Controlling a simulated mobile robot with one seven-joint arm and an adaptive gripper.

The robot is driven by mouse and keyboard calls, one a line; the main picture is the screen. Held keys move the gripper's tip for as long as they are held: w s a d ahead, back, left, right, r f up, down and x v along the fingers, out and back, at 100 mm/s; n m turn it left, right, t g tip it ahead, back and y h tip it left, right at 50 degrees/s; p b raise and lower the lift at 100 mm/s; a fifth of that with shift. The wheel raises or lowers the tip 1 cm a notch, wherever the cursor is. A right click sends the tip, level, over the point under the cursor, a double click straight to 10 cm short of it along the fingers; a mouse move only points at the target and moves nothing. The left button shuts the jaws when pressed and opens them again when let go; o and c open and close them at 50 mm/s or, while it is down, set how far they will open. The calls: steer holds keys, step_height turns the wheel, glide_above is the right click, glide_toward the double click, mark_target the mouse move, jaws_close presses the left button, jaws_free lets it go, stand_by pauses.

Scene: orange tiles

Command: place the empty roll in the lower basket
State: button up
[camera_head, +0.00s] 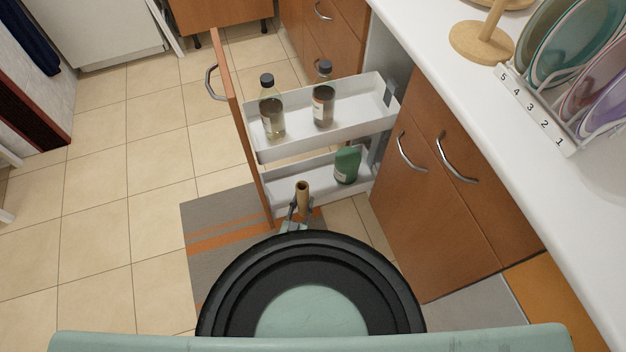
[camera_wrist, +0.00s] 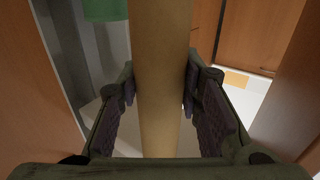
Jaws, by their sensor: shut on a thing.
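The empty roll is a brown cardboard tube (camera_head: 302,194). It also fills the middle of the wrist view (camera_wrist: 163,80). My gripper (camera_head: 298,208) is shut on it, with a finger on each side of the tube in the wrist view (camera_wrist: 158,88). The lower basket (camera_head: 284,191) is the white lower tray of the pulled-out cabinet unit. In the head view the roll stands roughly upright at the lower basket's near side, overlapping its edge. I cannot tell whether it touches the basket. A green bottle (camera_head: 347,165) stands in the lower basket, toward its right end.
The upper basket (camera_head: 291,138) holds two dark-capped bottles, one at left (camera_head: 271,108) and one at right (camera_head: 323,95). The wooden front panel (camera_head: 237,120) bounds the baskets at left. Closed cabinet doors (camera_head: 438,190) and a white counter (camera_head: 480,110) lie at right. A striped mat (camera_head: 215,235) covers the floor.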

steer(key=w+d+f+b, duration=0.1)
steer(key=w+f+b, duration=0.1)
steer(key=w+b, duration=0.3)
steer(key=w+d+f+b, duration=0.1)
steer(key=w+f+b, duration=0.1)
steer(key=w+b, duration=0.3)
steer(key=shift+w+f+b, duration=0.35)
steer(key=shift+w, duration=0.65)
steer(key=shift+f+b, duration=0.6)
steer(key=shift+f, duration=0.1)
steer(key=o, duration=0.7)
steer(key=shift+r, duration=0.1)
